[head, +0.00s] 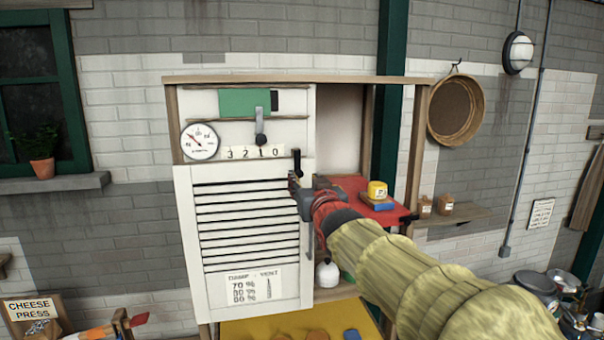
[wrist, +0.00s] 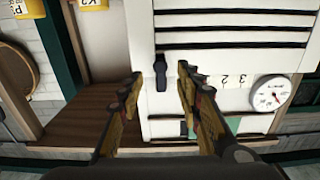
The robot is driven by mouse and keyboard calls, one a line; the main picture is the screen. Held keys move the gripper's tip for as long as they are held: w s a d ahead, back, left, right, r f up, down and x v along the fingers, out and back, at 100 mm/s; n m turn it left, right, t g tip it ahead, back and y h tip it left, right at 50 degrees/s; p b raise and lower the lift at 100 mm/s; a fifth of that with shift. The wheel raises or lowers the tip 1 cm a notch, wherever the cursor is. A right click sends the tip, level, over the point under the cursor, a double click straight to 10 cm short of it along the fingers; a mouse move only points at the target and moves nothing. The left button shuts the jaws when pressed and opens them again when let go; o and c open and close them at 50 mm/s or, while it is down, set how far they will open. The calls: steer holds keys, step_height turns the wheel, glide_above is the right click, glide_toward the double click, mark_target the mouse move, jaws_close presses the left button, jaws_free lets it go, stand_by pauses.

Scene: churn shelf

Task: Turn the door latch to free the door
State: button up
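The white louvered door (head: 245,225) hangs in the wooden cabinet front and looks closed. It also shows in the wrist view (wrist: 230,15). The small black door latch (head: 297,162) stands upright at the door's top right corner, across the edge between door and upper panel. In the upside-down wrist view the latch (wrist: 160,72) lies ahead of and between my fingertips. My gripper (head: 295,184) is just below and in front of the latch in the head view. In the wrist view my gripper (wrist: 159,86) is open, with a gap around the latch; contact cannot be told.
Above the door are a grey lever (head: 260,130), a number scale (head: 253,152), a round gauge (head: 200,141) and a green plate (head: 243,102). A red shelf (head: 350,186) with a yellow tin (head: 377,190) is right of the door, close to my arm.

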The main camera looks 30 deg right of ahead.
mark_target(300, 174)
steer(key=shift+p+x, duration=0.6)
steer(key=shift+x, duration=1.45)
jaws_close()
